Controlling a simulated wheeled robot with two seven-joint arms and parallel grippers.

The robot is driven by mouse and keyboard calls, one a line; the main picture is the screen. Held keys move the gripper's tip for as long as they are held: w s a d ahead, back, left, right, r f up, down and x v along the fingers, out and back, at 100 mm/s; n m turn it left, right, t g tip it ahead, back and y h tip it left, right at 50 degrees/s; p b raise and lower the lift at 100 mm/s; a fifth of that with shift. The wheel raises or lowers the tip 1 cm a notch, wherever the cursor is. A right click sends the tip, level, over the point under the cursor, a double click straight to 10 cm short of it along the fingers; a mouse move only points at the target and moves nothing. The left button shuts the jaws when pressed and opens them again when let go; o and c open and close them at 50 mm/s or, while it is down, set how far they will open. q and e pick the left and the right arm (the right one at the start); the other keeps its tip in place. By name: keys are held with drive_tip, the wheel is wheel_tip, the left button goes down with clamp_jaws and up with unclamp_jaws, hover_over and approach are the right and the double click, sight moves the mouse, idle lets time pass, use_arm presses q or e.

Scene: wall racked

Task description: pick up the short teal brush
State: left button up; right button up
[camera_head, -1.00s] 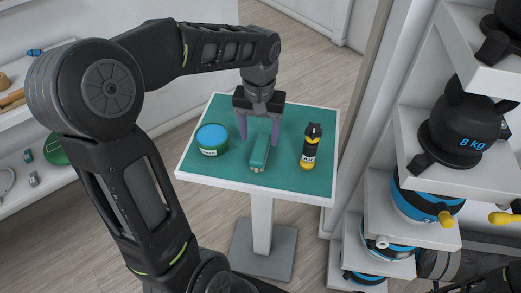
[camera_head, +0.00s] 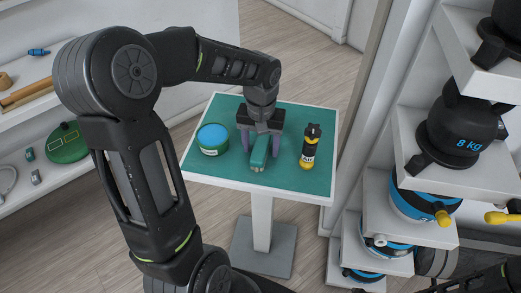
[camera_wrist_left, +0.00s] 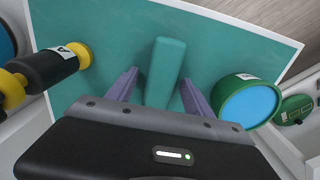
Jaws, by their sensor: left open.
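The short teal brush (camera_head: 260,153) lies on the green top of a small white-edged table (camera_head: 300,190), pointing roughly toward me. In the left wrist view the brush (camera_wrist_left: 165,73) is a teal block between the finger tips. My left gripper (camera_head: 261,150) is open, pointing down, with one purple finger on each side of the brush. In the left wrist view my left gripper (camera_wrist_left: 160,85) shows a gap between each finger and the brush.
A green tub with a blue top (camera_head: 213,139) stands left of the brush, close to one finger in the left wrist view. White shelves with kettlebells (camera_head: 455,135) rise at the right.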

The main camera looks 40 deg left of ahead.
use_arm(q)
drive_tip(key=shift+c, duration=0.2)
clamp_jaws()
idle(0.5)
